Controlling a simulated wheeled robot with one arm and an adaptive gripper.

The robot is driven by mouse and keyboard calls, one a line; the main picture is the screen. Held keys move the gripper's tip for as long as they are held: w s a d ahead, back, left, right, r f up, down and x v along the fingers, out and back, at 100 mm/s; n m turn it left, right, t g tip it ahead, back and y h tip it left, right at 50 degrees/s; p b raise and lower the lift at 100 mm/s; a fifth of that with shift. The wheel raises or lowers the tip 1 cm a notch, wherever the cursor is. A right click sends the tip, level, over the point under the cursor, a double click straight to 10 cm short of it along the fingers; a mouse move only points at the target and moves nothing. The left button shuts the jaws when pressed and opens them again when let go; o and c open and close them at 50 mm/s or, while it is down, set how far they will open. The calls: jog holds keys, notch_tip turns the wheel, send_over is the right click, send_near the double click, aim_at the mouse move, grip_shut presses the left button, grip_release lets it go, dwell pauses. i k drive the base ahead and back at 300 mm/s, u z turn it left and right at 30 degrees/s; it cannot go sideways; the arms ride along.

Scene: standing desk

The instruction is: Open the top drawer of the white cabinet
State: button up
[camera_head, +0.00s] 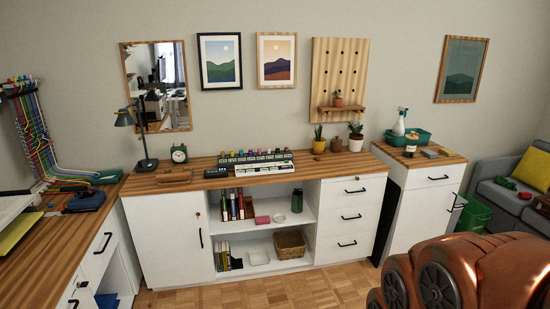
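A white sideboard (328,236) with a wooden top stands against the back wall. Its right section has a stack of three drawers; the top drawer (335,190) is closed and has a black bar handle (355,191). A separate white cabinet (411,218) stands to its right, with a closed top drawer (425,175), a black handle (438,178) and a door below. I cannot tell which of these is the task's cabinet. Copper-coloured rounded parts of my arm fill the lower right corner. My gripper is not visible.
A wooden desk (40,262) with white drawers runs along the left. A green bin (473,214) and a grey sofa (497,188) stand at the right. The wooden floor (270,294) before the sideboard is clear. A cactus pot (319,146) stands above the drawers.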

aim_at(337, 195)
jog(key=i, duration=1.75)
jog(key=u, duration=3.1)
jog(key=k, duration=0.9)
jog(key=z, duration=1.8)
